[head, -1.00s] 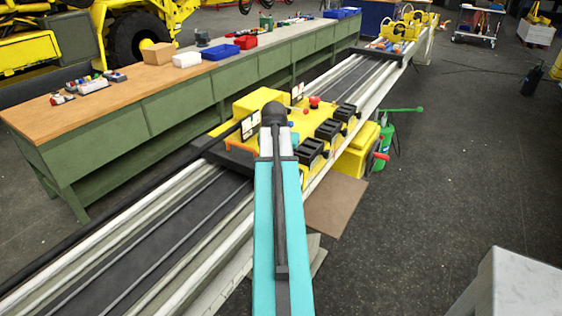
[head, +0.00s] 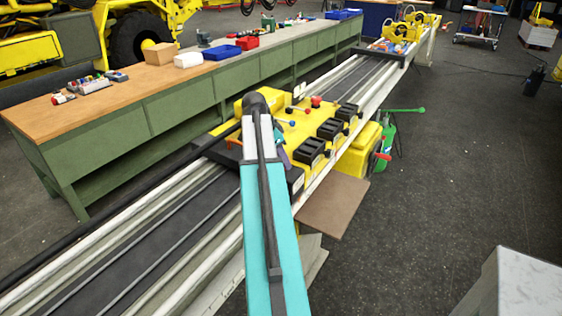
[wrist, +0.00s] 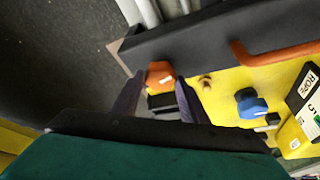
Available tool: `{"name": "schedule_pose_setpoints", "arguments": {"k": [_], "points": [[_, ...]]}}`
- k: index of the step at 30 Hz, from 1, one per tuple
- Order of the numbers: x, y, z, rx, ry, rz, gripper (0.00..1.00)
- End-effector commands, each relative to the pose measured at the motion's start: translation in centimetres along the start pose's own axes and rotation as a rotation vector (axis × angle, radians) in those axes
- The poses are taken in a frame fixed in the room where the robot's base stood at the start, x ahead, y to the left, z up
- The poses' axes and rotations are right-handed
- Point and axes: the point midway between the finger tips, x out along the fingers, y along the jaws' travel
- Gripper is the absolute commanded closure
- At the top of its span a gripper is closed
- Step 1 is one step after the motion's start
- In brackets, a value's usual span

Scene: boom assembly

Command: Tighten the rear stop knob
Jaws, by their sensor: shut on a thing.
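An orange knob (wrist: 160,73) with a white mark sits by the dark edge of the yellow carriage in the wrist view. My gripper (wrist: 158,85) has its two dark purple fingers on either side of this knob, shut on it. In the head view part of my gripper (head: 282,152) shows just right of my teal arm, over the yellow carriage (head: 250,102). The knob itself is hidden there behind my arm. A blue knob (wrist: 250,103) stands apart to the right on the yellow panel in the wrist view.
Several black lever blocks (head: 330,128) line the carriage. A green workbench (head: 180,95) runs behind the rails. Dark floor lies open at the right.

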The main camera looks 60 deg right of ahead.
Motion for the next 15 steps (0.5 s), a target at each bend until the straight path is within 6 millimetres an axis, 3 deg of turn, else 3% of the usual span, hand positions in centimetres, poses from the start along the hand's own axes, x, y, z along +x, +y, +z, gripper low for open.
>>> {"name": "schedule_pose_setpoints", "arguments": {"k": [15], "points": [[0.14,-0.18,0.14,0.241,-0.003,0.103,0.83]]}}
